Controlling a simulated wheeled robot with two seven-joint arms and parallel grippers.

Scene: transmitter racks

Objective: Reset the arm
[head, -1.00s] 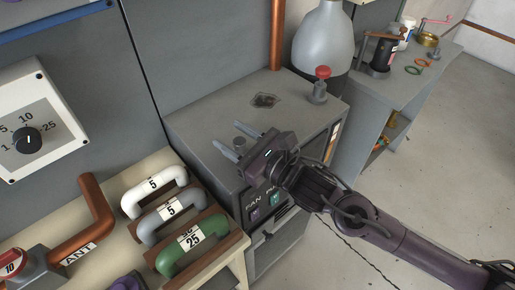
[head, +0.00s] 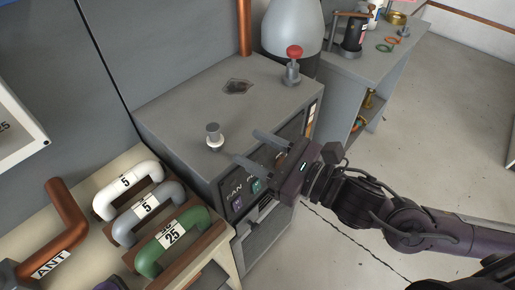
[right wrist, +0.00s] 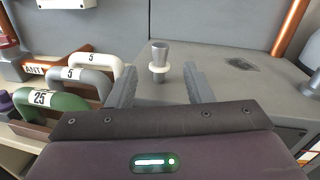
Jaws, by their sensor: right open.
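My right gripper (head: 256,149) is open and empty at the front edge of the grey cabinet (head: 180,104), in the head view. In the right wrist view its two fingers (right wrist: 160,86) point toward a small grey post with a white ring (right wrist: 159,62). That post also shows on the cabinet top in the head view (head: 214,137), apart from the fingertips and standing upright. My left gripper is not in view.
Labelled handles in white (head: 128,189), grey (head: 149,216) and green (head: 172,243) stand on a bench at left. A red-topped post (head: 293,67) and a large grey vessel (head: 291,28) stand at the cabinet's back right. A side table (head: 372,62) holds small items. Open floor lies at right.

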